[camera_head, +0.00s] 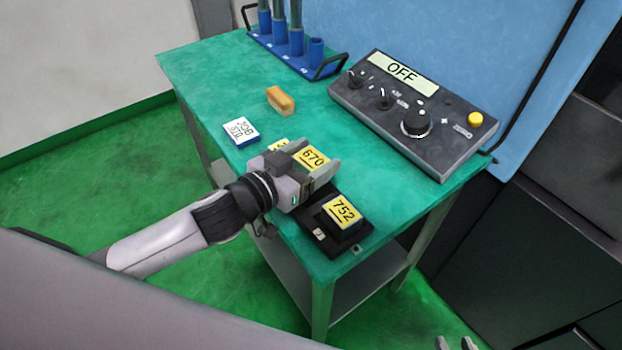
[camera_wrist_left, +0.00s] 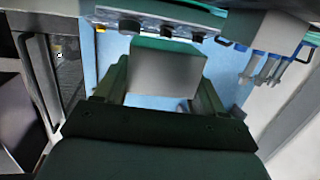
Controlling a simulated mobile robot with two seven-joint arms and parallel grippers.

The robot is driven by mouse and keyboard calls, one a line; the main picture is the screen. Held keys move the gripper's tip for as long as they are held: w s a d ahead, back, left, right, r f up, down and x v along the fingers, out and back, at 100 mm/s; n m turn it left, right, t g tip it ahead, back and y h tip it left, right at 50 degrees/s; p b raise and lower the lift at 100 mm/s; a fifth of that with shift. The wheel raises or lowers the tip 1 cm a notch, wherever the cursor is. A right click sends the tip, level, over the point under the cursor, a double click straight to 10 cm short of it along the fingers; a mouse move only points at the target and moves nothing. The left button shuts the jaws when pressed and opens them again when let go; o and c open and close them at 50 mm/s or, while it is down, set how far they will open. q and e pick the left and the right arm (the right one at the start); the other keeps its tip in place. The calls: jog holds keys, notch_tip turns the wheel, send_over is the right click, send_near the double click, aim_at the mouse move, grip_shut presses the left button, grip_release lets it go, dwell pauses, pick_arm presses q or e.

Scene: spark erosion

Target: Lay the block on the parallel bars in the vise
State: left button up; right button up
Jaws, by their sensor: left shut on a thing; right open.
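A block with a yellow label reading 670 (camera_head: 313,157) sits between the fingers of my left gripper (camera_head: 318,166), which is shut on it over the near part of the table. In the left wrist view the block (camera_wrist_left: 165,73) shows as a plain grey face between the fingers. Another block labelled 752 (camera_head: 342,211) sits on a black tray (camera_head: 322,233) just in front of the gripper. A further yellow label (camera_head: 278,146) is mostly hidden behind the gripper. Two fingertips of my right gripper (camera_head: 456,343) show apart at the bottom edge. I see no vise or parallel bars.
On the green table (camera_head: 200,68) lie a white-labelled JOB block (camera_head: 241,131) and an orange-brown block (camera_head: 280,99). A control box (camera_head: 410,113) reading OFF stands at the right and a blue rack (camera_head: 297,52) at the back. The table's left part is mostly clear.

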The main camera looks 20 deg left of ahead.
pick_arm(q)
jog(key=shift+f, duration=2.4)
jog(key=shift+f+b, duration=0.2)
jog(key=shift+b, duration=0.1)
jog(key=o, duration=1.3)
jog(key=shift+f, duration=0.1)
